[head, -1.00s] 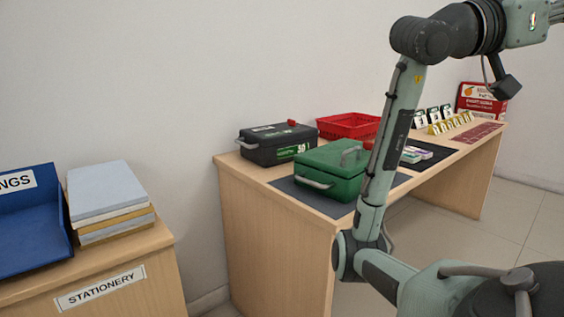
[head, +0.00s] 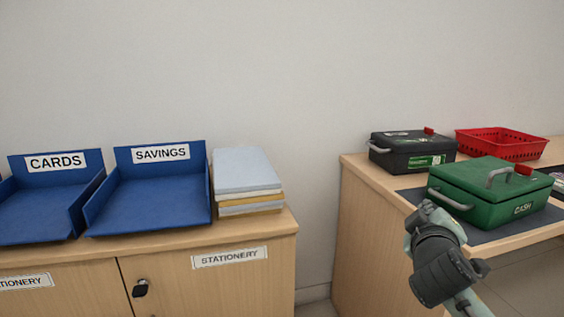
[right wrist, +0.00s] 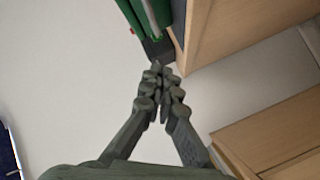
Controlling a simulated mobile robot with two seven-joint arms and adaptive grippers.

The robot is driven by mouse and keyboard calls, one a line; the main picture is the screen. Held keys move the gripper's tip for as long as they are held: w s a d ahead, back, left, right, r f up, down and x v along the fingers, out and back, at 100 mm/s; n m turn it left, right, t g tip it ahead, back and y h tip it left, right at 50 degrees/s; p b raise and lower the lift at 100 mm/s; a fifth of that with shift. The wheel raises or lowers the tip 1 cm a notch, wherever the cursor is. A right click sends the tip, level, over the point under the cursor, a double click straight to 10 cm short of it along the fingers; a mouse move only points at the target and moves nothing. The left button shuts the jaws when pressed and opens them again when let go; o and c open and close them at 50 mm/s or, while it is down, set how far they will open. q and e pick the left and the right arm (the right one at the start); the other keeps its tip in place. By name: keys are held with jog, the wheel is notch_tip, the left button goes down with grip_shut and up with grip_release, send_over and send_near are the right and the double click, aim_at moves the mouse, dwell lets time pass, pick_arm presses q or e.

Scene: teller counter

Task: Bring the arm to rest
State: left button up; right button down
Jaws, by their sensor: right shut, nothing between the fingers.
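My right gripper (head: 426,208) is in front of the left end of the teller counter, low in the right half of the head view. In the right wrist view its fingers (right wrist: 158,72) are together and empty. Its tips appear close to the green cash box in the picture, but the gap is hard to judge. The rest of my right arm runs out of the bottom of the head view. My left gripper is not in view.
The green cash box (head: 480,196) sits on a dark mat on the counter (head: 375,210), with a black box (head: 410,153) and red basket (head: 500,142) behind. Left stands a cabinet with blue trays (head: 150,205) and stacked paper (head: 245,170). A floor gap separates cabinet and counter.

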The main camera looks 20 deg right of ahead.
jog(key=s+a+f+n+g+y, duration=0.1)
jog(key=s+a+f+g+y, duration=0.25)
jog(key=f, duration=0.55)
jog(key=s+a+f+n+y, duration=0.1)
jog(key=s+a+f+y, duration=0.1)
jog(key=s+a+f, duration=0.5)
jog(key=s+a+f+n+g+y, duration=0.2)
jog(key=s+a+f+y, duration=0.15)
jog(key=f, duration=0.65)
jog(key=a+f+m+y, duration=0.15)
jog(key=a+m, duration=0.25)
jog(key=a, duration=0.4)
pick_arm(q)
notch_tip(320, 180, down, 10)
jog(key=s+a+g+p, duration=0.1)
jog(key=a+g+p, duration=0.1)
jog(key=p, duration=0.3)
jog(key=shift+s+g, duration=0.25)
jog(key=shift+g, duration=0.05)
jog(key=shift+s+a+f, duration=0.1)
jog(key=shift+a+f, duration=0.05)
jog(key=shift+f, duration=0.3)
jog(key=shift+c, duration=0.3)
pick_arm(e)
notch_tip(320, 180, down, 12)
jog(key=s+d+g, duration=0.2)
jog(key=g, duration=0.1)
jog(key=shift+d+r, duration=0.25)
jog(key=shift+d, duration=0.1)
